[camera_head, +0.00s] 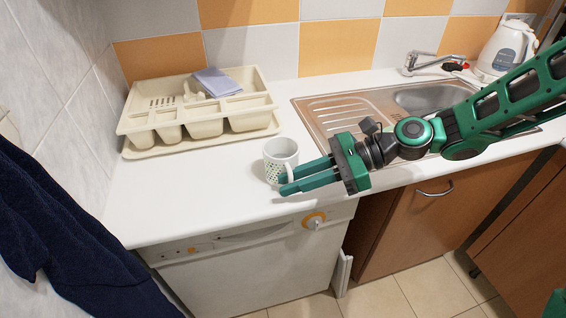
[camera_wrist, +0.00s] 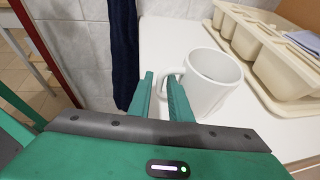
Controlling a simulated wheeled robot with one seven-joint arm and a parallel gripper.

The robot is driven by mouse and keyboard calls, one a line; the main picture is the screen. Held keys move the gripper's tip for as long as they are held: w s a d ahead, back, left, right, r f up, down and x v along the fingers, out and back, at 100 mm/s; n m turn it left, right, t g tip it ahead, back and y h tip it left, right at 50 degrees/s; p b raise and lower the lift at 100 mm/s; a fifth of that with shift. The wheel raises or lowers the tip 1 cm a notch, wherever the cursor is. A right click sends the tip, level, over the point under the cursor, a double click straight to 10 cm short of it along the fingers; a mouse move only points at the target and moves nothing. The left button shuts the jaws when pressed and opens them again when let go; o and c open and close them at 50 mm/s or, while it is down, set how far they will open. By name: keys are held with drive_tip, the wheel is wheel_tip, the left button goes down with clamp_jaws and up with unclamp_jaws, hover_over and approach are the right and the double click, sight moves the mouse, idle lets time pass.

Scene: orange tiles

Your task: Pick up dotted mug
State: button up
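The dotted mug (camera_head: 280,154) is white with green dots and stands upright on the white counter near its front edge. In the wrist view the mug (camera_wrist: 214,80) is just beyond and right of my fingers, and its handle points toward them. My gripper (camera_head: 282,184) reaches in from the right at the mug's front side. In the wrist view my gripper (camera_wrist: 161,75) is open, with a gap between its fingers. The handle is at the fingertips, partly hidden by the right finger. I cannot tell whether they touch.
A cream cutlery tray (camera_head: 150,152) with a folded cloth (camera_head: 216,82) stands behind the mug. A metal sink (camera_head: 330,112) is to the right, with a faucet and a white kettle (camera_head: 505,50) behind. A dark blue towel (camera_head: 60,235) hangs at left. The counter left of the mug is clear.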

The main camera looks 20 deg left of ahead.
drive_tip(key=shift+s+a+f, duration=0.1)
drive_tip(key=shift+a+f, duration=0.05)
drive_tip(key=shift+a, duration=0.15)
drive_tip(key=shift+c, duration=0.4)
clamp_jaws()
idle(0.9)
